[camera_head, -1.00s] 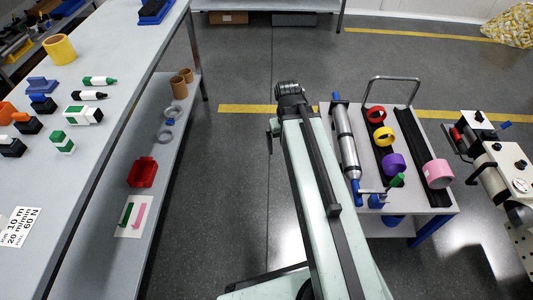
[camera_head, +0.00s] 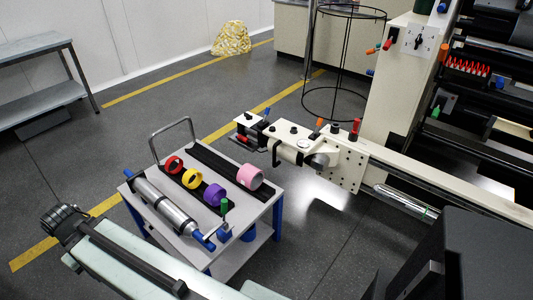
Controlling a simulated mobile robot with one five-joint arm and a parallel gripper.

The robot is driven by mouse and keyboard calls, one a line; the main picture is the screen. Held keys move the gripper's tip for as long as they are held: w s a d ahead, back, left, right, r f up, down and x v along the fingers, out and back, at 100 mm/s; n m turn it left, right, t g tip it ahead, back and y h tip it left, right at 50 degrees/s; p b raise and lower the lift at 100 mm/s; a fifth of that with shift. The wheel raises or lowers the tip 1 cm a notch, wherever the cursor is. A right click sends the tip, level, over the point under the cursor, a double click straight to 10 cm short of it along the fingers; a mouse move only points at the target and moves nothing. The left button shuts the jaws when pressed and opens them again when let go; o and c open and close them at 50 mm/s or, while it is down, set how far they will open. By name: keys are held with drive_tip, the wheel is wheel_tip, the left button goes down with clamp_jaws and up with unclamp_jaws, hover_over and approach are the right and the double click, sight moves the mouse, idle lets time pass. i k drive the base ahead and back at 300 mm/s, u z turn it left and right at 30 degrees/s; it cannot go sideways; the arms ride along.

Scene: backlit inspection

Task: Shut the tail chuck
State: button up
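I cannot tell for certain which part is the tail chuck. A cream machine arm (camera_head: 341,162) reaches left from the machine, with black fittings, a grey round part, and orange and red knobs. At its left end is a small black and cream clamp-like unit (camera_head: 252,127) with a blue handle and a red part; whether it is open or shut is too small to tell. My mint-green arm lies across the lower left of the head view, well apart from this unit, with the cart in between. My gripper's fingers do not show.
A grey cart (camera_head: 262,206) with blue legs carries a silver roller with blue ends (camera_head: 166,205), and red, yellow, purple and pink rings. A black wire stand (camera_head: 335,105) is behind the machine arm. Dark machinery fills the right.

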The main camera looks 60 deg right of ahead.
sight(339, 162)
drive_tip(key=u, duration=1.2)
drive_tip(key=k, duration=1.55)
drive_tip(key=z, duration=1.15)
drive_tip(key=i, duration=0.55)
drive_tip(key=u, duration=0.05)
